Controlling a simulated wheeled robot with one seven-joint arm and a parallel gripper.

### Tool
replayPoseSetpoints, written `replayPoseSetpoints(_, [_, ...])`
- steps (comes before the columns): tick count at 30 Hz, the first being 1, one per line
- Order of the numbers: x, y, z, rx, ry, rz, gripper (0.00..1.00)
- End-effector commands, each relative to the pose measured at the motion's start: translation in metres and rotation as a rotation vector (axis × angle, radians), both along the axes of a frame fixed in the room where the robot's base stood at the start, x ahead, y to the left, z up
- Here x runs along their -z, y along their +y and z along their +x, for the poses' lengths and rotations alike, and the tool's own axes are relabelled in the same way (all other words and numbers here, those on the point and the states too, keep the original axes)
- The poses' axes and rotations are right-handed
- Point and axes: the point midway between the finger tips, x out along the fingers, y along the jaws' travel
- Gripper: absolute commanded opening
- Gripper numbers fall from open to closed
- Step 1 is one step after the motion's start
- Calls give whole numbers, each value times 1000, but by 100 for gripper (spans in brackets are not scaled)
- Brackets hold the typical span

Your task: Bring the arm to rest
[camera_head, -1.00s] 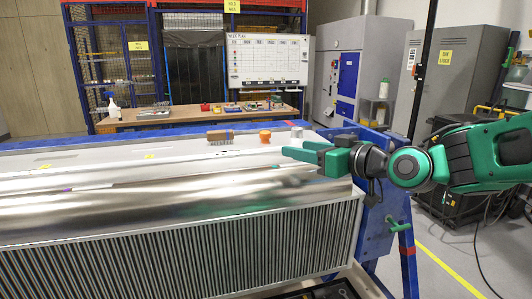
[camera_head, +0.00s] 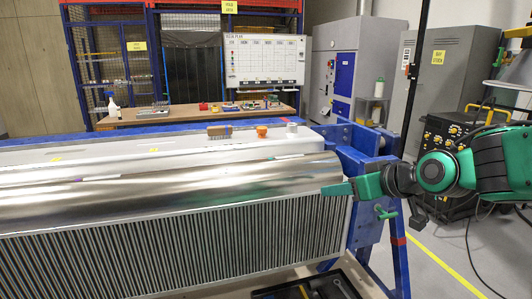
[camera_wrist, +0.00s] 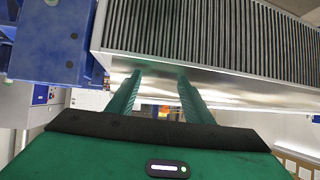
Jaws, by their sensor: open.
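My gripper (camera_head: 338,189) is at the right end of the shiny metal cylinder (camera_head: 200,183) on the jig, in the head view. Its green fingers point left, close to the cylinder's end; I cannot tell whether they touch it. In the wrist view my gripper (camera_wrist: 158,92) shows two green fingers apart with nothing held between them. The ribbed metal panel (camera_wrist: 205,35) of the jig fills the top of that view. My arm stretches in from the right side of the head view.
The blue jig frame (camera_head: 362,222) stands just beside my gripper. A brush (camera_head: 220,131), an orange object (camera_head: 262,132) and a white one (camera_head: 292,128) sit on the jig's back ledge. A black tray (camera_head: 315,288) is below. Yellow-marked floor lies open at right.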

Motion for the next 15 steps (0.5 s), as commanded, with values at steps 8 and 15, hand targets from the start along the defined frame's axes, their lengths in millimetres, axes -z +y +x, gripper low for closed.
replayPoseSetpoints(8, [69,-120,-78,305,382,-92,46])
replayPoseSetpoints(15, [109,-200,-200,644,776,-67,46])
